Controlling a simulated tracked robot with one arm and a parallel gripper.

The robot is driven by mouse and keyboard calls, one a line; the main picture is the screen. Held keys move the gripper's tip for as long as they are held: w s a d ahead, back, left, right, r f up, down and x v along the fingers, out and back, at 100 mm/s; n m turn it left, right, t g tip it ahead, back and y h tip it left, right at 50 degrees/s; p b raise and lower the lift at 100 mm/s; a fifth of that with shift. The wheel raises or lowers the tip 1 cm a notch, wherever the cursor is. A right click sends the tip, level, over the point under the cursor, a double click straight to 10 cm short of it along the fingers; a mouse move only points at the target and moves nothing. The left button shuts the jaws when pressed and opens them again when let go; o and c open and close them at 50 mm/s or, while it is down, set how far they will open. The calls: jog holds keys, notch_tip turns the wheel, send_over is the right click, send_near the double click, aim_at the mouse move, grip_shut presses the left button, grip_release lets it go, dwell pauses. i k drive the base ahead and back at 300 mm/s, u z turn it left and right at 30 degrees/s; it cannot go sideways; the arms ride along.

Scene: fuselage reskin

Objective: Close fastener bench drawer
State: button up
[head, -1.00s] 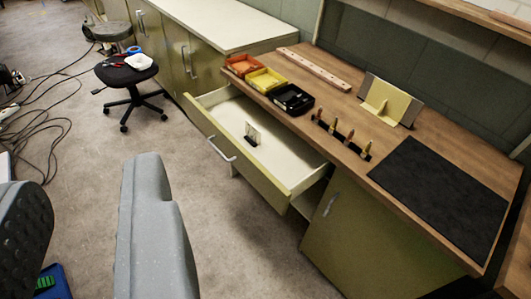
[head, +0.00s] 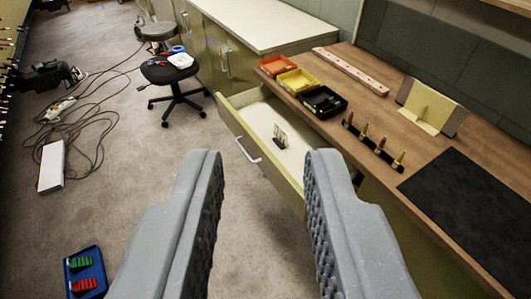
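The fastener bench drawer (head: 237,119) is pulled open from under the wooden bench. Its front is olive green with a pale bar handle (head: 248,151). Inside the light drawer bottom stands a small dark holder with pale cards (head: 280,137). My gripper (head: 262,158) is open and empty, its two grey padded fingers wide apart. In the picture the handle shows between the fingertips, and the right finger covers the near end of the drawer. I cannot tell how far the fingertips are from the handle; no contact shows.
The bench top (head: 405,120) holds orange, yellow and black bins (head: 323,101), a row of upright fasteners (head: 373,141) and a black mat (head: 475,205). A stool (head: 170,70) stands behind the drawer. Cables (head: 85,115) and a blue tray (head: 86,272) lie on the floor at left.

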aim_at(251, 115)
jog(key=i, duration=0.95)
jog(key=u, duration=0.55)
jog(key=k, duration=0.95)
jog(key=z, duration=0.65)
jog(key=i, duration=1)
jog(key=u, duration=0.05)
